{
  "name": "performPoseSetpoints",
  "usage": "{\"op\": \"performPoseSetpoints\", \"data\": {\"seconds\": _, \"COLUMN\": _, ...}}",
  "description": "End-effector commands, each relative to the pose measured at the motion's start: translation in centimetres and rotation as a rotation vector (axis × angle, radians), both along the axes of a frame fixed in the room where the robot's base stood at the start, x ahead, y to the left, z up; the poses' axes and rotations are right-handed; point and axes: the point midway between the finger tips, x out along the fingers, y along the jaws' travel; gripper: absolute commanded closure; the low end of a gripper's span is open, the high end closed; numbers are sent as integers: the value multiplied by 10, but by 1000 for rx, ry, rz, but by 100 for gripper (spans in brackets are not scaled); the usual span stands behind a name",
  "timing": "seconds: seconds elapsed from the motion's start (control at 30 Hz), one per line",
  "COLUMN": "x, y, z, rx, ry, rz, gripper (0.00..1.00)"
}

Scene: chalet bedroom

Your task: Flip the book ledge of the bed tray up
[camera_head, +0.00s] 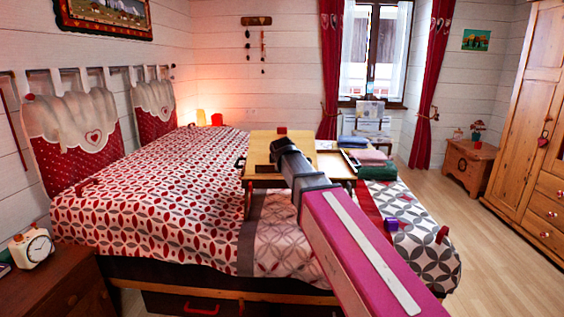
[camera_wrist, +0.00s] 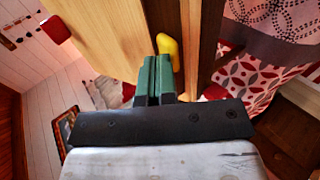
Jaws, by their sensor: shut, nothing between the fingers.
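The wooden bed tray (camera_head: 262,153) stands on the bed, with a light wooden panel on its left part. My arm crosses in front of the tray and hides much of its middle and near side. In the wrist view, the light panel (camera_wrist: 105,25) fills the upper left, beside darker wooden edges. My gripper (camera_wrist: 158,60) has its green fingers together, with nothing visible between them, close to these edges. A small yellow piece (camera_wrist: 167,47) shows just beyond the fingertips; I cannot tell whether they touch it. I cannot clearly make out the book ledge.
A small red object (camera_head: 282,130) is at the panel's far edge. Folded cloths (camera_head: 372,158) are stacked right of the tray. A purple block (camera_head: 391,224) lies on the patterned bedspread (camera_head: 150,195). The wooden floor (camera_head: 500,250) at the right is clear.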

Motion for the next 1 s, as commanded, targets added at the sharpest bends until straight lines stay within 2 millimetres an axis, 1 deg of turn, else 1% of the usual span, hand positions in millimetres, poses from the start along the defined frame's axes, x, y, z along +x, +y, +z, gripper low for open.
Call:
{"op": "performPoseSetpoints", "data": {"seconds": 0.03, "x": -6, "y": -1, "z": -3, "rx": -1, "ry": -31, "rz": 0, "gripper": 100}}
{"op": "performPoseSetpoints", "data": {"seconds": 0.23, "x": -11, "y": -1, "z": -8, "rx": 5, "ry": -152, "rz": 1, "gripper": 100}}
{"op": "performPoseSetpoints", "data": {"seconds": 0.57, "x": -8, "y": -1, "z": -6, "rx": 5, "ry": -146, "rz": -1, "gripper": 100}}
{"op": "performPoseSetpoints", "data": {"seconds": 1.0, "x": -8, "y": -1, "z": 9, "rx": 5, "ry": -145, "rz": -2, "gripper": 100}}
